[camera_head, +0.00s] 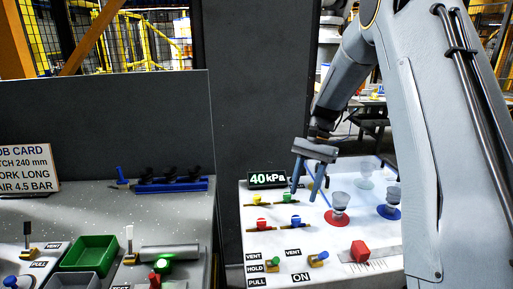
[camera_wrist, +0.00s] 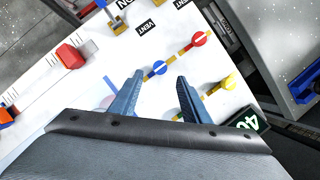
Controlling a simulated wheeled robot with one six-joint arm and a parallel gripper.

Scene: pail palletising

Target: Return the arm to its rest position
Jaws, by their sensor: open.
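My gripper (camera_head: 306,177) hangs above the white control panel (camera_head: 349,244), near its back left part. Its two blue-grey fingers are apart with nothing between them. In the wrist view the open fingers (camera_wrist: 160,97) point over the panel, close to a blue valve knob (camera_wrist: 159,68). I cannot tell whether a fingertip touches anything. My arm reaches in from the right of the head view.
The panel carries red, yellow and blue knobs, suction cups on a red base (camera_head: 337,217) and a blue base (camera_head: 389,211), a red block (camera_head: 361,251) and a 40 kPa display (camera_head: 267,179). A grey bench with a green bin (camera_head: 90,253) stands left.

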